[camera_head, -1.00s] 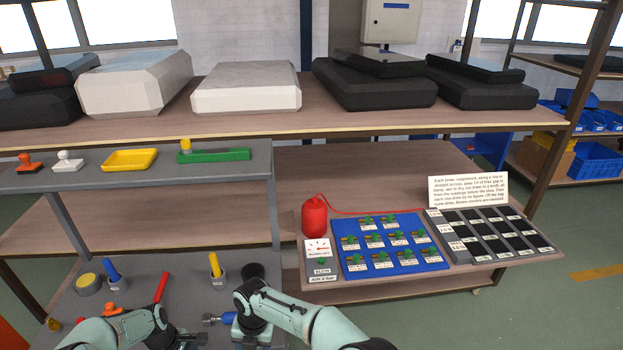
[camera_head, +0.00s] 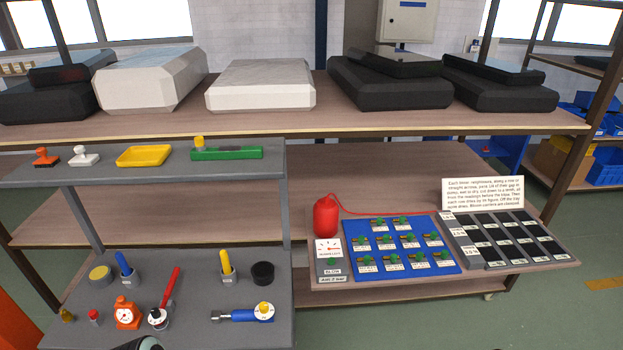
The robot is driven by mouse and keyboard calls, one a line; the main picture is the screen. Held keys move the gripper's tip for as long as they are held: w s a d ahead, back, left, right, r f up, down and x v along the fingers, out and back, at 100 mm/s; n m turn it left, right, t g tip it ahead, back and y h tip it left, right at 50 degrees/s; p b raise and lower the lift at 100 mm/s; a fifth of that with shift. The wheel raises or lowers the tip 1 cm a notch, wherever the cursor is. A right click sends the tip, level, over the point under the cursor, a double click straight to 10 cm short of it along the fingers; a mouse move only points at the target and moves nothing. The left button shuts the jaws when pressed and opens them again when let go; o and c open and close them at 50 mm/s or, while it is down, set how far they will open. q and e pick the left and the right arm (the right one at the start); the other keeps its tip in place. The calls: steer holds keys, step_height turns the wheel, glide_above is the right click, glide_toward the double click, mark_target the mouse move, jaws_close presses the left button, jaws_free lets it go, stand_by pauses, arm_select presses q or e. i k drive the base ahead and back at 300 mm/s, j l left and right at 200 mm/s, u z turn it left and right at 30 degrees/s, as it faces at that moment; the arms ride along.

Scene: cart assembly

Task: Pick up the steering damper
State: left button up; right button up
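A blue cylinder with a silver rod end and a yellow-topped round knob, which looks like the steering damper (camera_head: 245,314), lies on its side on the grey lower bench (camera_head: 205,292). Its rod points left and the knob is at its right end. Nothing touches it. Neither gripper shows; only a small pale and dark piece of my arm is at the bottom edge, left of the damper.
Near the damper are a red-handled gauge tool (camera_head: 158,318), an orange dial device (camera_head: 127,312), a yellow-handled tool (camera_head: 227,267) and a black cup (camera_head: 262,273). A grey shelf (camera_head: 110,172) overhangs behind. A blue board (camera_head: 400,268) and red canister (camera_head: 326,216) stand right.

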mark_target(243, 316)
steer(key=i+l, duration=0.15)
steer(key=l, duration=0.15)
steer(key=i+l+u, duration=0.1)
steer(key=l, duration=0.2)
steer(key=i+l, duration=0.15)
steer(key=l, duration=0.2)
steer(key=i+l+u, duration=0.1)
steer(key=l, duration=0.2)
steer(key=u, duration=1.7)
steer(key=l, duration=0.1)
